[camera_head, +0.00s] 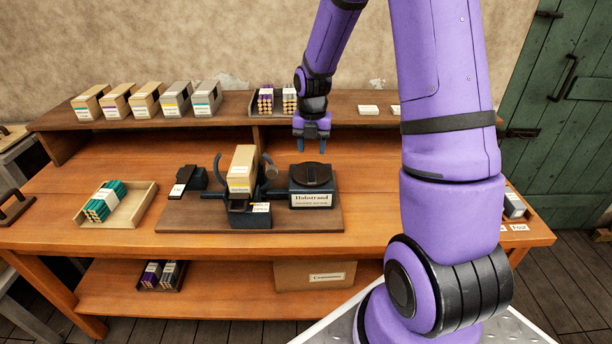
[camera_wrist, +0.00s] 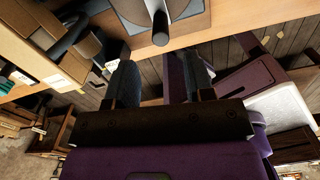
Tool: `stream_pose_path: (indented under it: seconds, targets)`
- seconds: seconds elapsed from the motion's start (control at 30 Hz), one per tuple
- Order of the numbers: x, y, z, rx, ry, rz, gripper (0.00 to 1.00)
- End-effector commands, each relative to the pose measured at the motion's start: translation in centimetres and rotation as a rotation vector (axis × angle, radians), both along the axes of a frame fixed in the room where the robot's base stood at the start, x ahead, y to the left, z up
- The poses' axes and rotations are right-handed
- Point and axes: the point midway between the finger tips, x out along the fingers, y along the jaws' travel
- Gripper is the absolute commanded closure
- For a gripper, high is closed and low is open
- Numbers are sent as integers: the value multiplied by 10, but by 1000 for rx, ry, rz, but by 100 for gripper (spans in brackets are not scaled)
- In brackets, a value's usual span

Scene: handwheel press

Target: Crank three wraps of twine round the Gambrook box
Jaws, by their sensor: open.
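A tan box with a white label (camera_head: 242,168) stands in the dark winding fixture (camera_head: 250,214) on a wooden board, between curved dark arms. Its label is too small to read, and I see no clear twine on it. A black unit (camera_head: 313,187) with a round dark top and a white name label stands just right of it. My gripper (camera_head: 311,147) is open and empty, pointing down above and behind that unit. In the wrist view, a dark upright handle with a round end (camera_wrist: 160,28) lies ahead, between the lines of my open fingers (camera_wrist: 157,75), apart from them.
Several labelled boxes (camera_head: 145,103) stand on the raised back shelf. A wooden tray (camera_head: 132,212) with green bundles lies at left. A dark block (camera_head: 187,181) sits left of the fixture. A carton (camera_head: 300,274) is on the lower shelf. My arm hides part of the bench's right side.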

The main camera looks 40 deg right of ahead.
Motion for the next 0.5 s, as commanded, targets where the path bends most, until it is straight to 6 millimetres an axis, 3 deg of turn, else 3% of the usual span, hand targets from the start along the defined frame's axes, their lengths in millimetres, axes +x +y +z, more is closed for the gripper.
stream_pose_path:
  seconds: [0.5]
  targets:
    - [-1, 1, -83, 0, 3, -2, 51]
